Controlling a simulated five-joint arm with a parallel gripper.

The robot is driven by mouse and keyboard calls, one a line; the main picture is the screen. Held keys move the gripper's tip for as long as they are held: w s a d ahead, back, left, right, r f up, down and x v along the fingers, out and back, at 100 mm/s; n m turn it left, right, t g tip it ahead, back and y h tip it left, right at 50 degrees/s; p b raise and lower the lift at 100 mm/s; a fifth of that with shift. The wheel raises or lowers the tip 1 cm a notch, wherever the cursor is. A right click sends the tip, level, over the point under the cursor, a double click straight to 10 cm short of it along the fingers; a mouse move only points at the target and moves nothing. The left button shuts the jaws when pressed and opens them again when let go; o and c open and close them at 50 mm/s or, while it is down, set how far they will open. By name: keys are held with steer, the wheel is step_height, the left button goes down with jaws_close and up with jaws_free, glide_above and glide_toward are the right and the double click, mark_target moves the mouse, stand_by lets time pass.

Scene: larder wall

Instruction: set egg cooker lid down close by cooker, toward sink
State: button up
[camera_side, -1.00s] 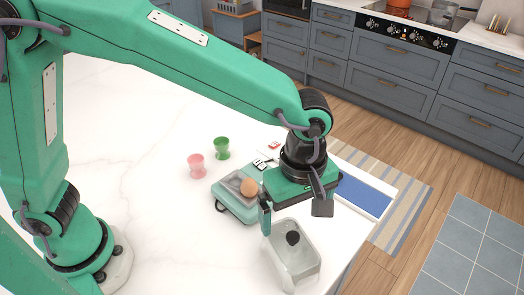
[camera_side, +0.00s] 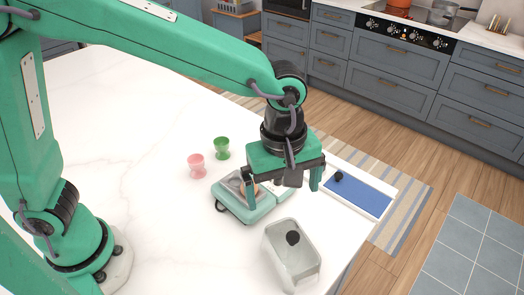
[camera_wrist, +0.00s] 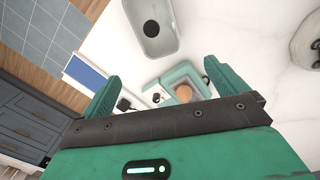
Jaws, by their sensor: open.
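The egg cooker (camera_side: 232,206) is a teal, open-topped box on the white counter, with a brown egg (camera_wrist: 183,93) in it. The cooker also shows in the wrist view (camera_wrist: 200,88). The lid (camera_side: 290,268) looks like a translucent grey, rounded rectangular cover with a black round knob. It rests on the counter beside the cooker, toward the near edge, and shows at the top of the wrist view (camera_wrist: 165,47). My gripper (camera_side: 283,190) is open and empty above the cooker's right side. Its left finger partly hides the egg in the side view. I see no sink for certain.
A pink egg cup (camera_side: 196,164) and a green one (camera_side: 222,147) stand behind the cooker. A white-edged blue board (camera_side: 360,195) lies at the right counter edge, with a small black object (camera_side: 338,175) at its end. Bare counter lies to the left.

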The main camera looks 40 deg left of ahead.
steer(key=s+a+r+m+t, duration=0.1)
steer(key=a+r+m, duration=0.2)
steer(key=a, duration=0.4)
steer(key=a+r+m+t, duration=0.1)
steer(key=a+r+m, duration=0.15)
steer(key=a, duration=0.45)
steer(key=s+a+r+m+t, duration=0.1)
steer(key=s+a+m+t, duration=0.2)
steer(key=a, duration=0.9)
steer(key=s+m, duration=0.3)
steer(key=s, duration=0.2)
steer(key=shift+s+a+r+m, duration=0.15)
steer(key=shift+s+m, duration=0.05)
steer(key=shift+m, duration=0.15)
